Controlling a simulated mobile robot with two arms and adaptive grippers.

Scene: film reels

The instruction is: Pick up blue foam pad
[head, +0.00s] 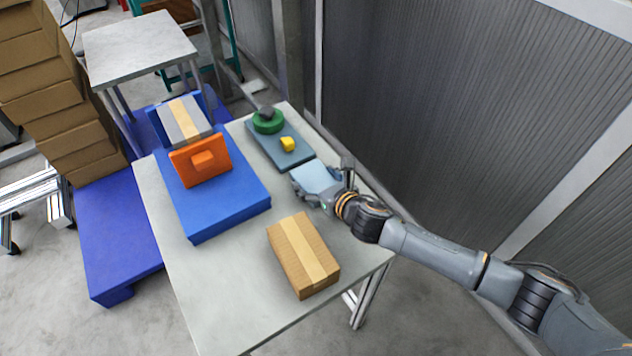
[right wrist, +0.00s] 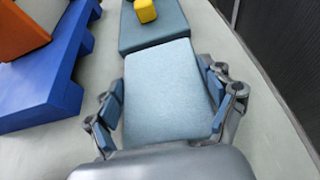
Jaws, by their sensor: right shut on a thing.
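The light blue foam pad (head: 313,177) is at the right side of the table, between the fingers of my right gripper (head: 322,188). In the right wrist view the pad (right wrist: 165,85) fills the space between the two finger pairs (right wrist: 163,102), which are shut on its left and right sides. Its near end is hidden by the gripper body. Whether the pad is lifted off the table is hard to tell. My left gripper is not in view.
A dark teal slab (head: 273,153) lies just beyond the pad, bearing a yellow block (head: 287,144) and a green round piece (head: 268,121). A cardboard box (head: 303,255) sits nearer. A blue platform (head: 225,205) with an orange block (head: 185,170) stands left. A ribbed wall (head: 430,100) rises at right.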

